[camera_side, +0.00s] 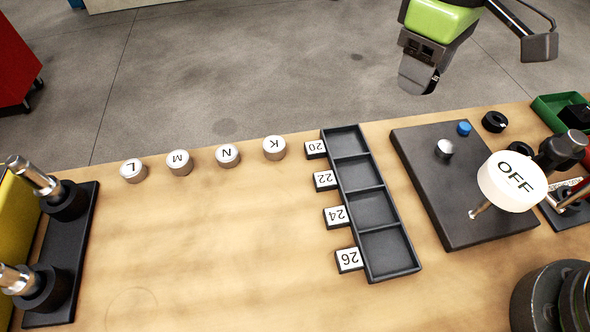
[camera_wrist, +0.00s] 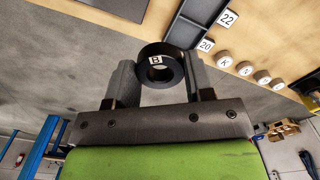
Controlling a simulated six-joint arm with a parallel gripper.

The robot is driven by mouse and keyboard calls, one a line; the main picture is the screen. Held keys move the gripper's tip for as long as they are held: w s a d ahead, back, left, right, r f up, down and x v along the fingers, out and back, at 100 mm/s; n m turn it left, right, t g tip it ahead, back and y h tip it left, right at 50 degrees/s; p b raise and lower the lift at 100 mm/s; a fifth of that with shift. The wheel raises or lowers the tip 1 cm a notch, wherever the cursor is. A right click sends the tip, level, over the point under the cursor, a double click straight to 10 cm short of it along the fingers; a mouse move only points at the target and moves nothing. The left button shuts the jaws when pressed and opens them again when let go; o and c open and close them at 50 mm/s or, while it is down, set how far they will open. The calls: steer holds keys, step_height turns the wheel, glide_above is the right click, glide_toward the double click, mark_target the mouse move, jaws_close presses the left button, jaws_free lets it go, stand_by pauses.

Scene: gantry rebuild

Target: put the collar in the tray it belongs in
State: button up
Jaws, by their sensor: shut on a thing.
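My gripper (camera_side: 418,84) is raised beyond the bench's far edge, over the floor, in the side view. In the wrist view my gripper (camera_wrist: 159,72) is shut on a black ring-shaped collar (camera_wrist: 146,68). The collar has a white label with a dark mark I cannot read surely. I cannot make the collar out in the side view. The black tray (camera_side: 366,159) has a row of compartments, all empty, with tags 20 (camera_side: 316,149), 22 (camera_side: 325,180), 24 (camera_side: 336,216) and 26 (camera_side: 349,259) along its left side. The tray also shows in the wrist view (camera_wrist: 190,30).
Silver cylinders marked L (camera_side: 133,171), M (camera_side: 179,162), N (camera_side: 227,155) and K (camera_side: 274,147) stand left of the tray. A dark plate (camera_side: 440,190) with a white OFF disc (camera_side: 512,181) stands right. Another black ring (camera_side: 495,121) and a green bin (camera_side: 553,106) lie beyond.

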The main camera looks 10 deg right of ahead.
steer(key=s+a+f+n, duration=0.1)
steer(key=s+a+n, duration=0.15)
steer(key=a, duration=0.55)
steer(key=s+a+f+n, duration=0.1)
steer(key=a+f+n, duration=0.15)
steer(key=a, duration=0.45)
steer(key=n, duration=0.6)
glide_above(249, 262)
step_height(249, 262, down, 8)
steer(key=shift+r, duration=0.25)
steer(key=shift+f, duration=2.4)
steer(key=shift+f, duration=0.1)
steer(key=shift+f, duration=0.1)
steer(key=o, duration=1)
